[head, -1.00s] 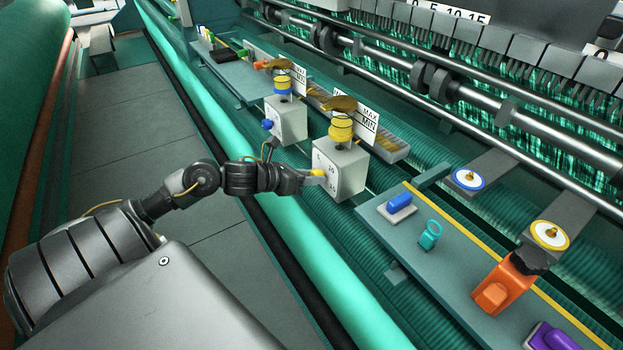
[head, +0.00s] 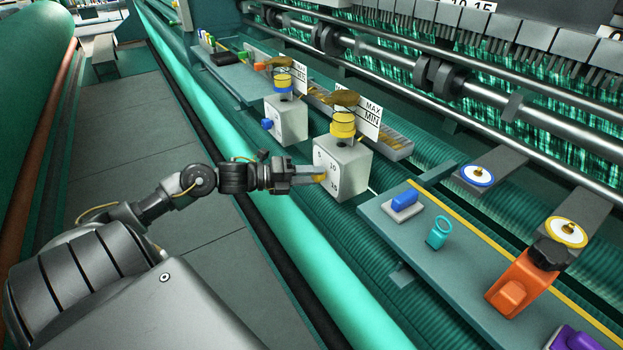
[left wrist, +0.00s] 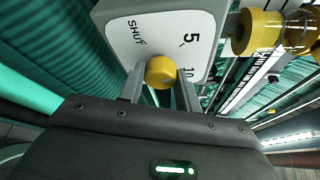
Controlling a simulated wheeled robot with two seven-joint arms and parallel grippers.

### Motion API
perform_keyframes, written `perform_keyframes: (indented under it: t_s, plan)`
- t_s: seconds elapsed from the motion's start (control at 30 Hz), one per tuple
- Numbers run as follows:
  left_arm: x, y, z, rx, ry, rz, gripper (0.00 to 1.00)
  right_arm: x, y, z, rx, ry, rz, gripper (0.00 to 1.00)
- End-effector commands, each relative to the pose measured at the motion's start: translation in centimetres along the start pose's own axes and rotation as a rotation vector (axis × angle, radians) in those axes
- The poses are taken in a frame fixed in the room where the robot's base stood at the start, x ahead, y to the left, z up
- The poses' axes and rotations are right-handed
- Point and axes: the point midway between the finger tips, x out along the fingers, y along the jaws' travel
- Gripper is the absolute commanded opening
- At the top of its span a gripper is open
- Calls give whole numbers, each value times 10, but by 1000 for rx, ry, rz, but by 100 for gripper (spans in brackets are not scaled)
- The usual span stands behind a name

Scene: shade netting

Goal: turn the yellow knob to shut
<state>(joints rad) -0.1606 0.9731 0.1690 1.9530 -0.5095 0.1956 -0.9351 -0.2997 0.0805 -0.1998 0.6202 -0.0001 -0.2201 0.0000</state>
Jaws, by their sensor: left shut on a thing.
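The yellow knob (left wrist: 161,72) sits on the white dial face of a grey box (head: 347,168). The face carries the marks SHUT, 5 and 10 in the left wrist view, and a further number shows in the head view. My left gripper (head: 318,178) reaches the front of the box from the left. In the left wrist view its two fingers (left wrist: 158,88) stand on either side of the knob and are shut on it. The knob's pointer, if any, is hidden. My right gripper is not in view.
A second grey box (head: 287,119) with a blue knob (head: 267,124) stands farther back. A teal shelf (head: 455,262) at right holds a blue block (head: 405,199), a cyan ring piece (head: 439,231) and an orange clamp (head: 520,283). A pale green rail (head: 262,210) runs in front.

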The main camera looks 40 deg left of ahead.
Motion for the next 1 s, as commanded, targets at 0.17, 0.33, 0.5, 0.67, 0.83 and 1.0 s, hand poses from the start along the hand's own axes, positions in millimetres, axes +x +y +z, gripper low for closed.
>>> perform_keyframes:
  t_s: [0.17,0.33,0.5,0.67,0.83,1.0]
  plan:
    - [0,3,0,-157,-3,-65,11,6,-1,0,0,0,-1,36]
    - [0,3,0,-306,-3,-127,11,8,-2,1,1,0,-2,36]
    - [0,3,0,-455,-4,-190,11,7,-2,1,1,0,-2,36]
    - [0,3,0,-597,-4,-249,11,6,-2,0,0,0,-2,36]
    - [0,3,-1,-745,-3,-310,11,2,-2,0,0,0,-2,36]
    - [1,3,-1,-896,-4,-372,11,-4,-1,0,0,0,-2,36]
